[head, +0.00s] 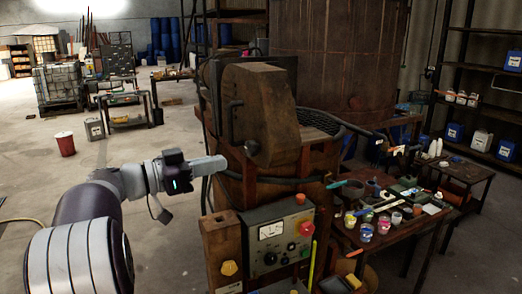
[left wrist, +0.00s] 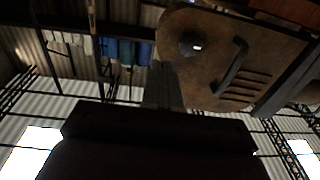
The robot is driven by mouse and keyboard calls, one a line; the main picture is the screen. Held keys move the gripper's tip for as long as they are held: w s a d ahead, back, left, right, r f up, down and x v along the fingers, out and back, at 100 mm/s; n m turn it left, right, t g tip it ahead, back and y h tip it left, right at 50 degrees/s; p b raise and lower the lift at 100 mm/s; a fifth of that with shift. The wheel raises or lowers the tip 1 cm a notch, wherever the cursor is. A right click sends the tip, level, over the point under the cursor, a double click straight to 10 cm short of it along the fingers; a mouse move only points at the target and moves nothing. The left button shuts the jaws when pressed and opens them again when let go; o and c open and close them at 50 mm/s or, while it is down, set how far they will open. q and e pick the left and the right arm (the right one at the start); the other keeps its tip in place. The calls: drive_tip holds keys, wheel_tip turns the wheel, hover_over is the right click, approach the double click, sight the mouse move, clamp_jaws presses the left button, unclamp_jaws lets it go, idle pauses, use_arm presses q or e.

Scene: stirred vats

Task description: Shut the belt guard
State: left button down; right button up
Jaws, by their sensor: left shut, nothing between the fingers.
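The belt guard (head: 262,112) is a rusty brown, round-topped casing above the machine's wooden body, left of the vat. A dark handle (head: 235,104) and a round knob (head: 252,148) show on it. In the left wrist view the guard's face (left wrist: 215,80) fills the upper right, with a bar handle (left wrist: 232,66), several slots and a dark knob (left wrist: 190,44). I cannot tell how far the guard stands open. My left gripper (head: 222,162) is shut and empty, left of the guard's lower end; its fingers also show in the wrist view (left wrist: 163,85). Contact is not clear. My right gripper is not in view.
A control box (head: 275,238) with a gauge and red button sits below the guard. A cluttered table (head: 415,235) with jars and tools stands at right, before the big brown vat (head: 340,50). The floor (head: 150,215) at left is open, with a red bucket (head: 65,144) farther back.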

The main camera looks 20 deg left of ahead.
sight(270, 152)
use_arm(q)
drive_tip(key=p+x, duration=0.4)
drive_tip(key=x, duration=0.5)
drive_tip(key=shift+w+d+r, duration=0.15)
drive_tip(key=shift+w+d, duration=0.1)
drive_tip(key=shift+w, duration=0.05)
drive_tip(key=shift+w+d, duration=0.15)
drive_tip(key=shift+w, duration=0.2)
drive_tip(key=shift+w+d, duration=0.1)
drive_tip(key=shift+d, duration=0.05)
